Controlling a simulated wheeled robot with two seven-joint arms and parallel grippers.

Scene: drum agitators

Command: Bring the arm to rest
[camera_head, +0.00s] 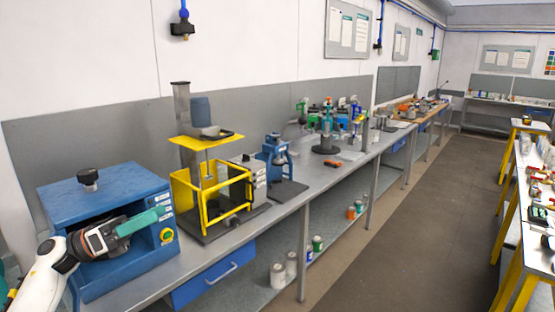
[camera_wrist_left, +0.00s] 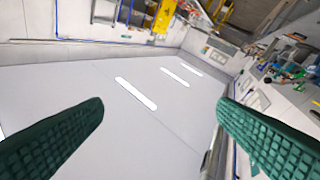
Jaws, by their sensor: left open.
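My left arm comes in from the lower left in the head view, with a white link and a dark and silver wrist. My left gripper (camera_head: 138,224) has green fingers and is in front of the blue box-shaped machine (camera_head: 100,190) at the near end of the bench. In the left wrist view the two green textured fingers of the left gripper (camera_wrist_left: 155,137) stand wide apart with nothing between them. That view looks up at the ceiling and wall. My right gripper is in neither view.
A yellow-framed machine (camera_head: 210,205) stands on the long grey bench (camera_head: 330,172) right of the blue machine. A smaller blue device (camera_head: 276,158) and several tools stand farther along. Cans (camera_head: 278,275) sit on the lower shelf. The floor aisle (camera_head: 400,235) is clear; yellow-legged tables (camera_head: 512,262) stand at right.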

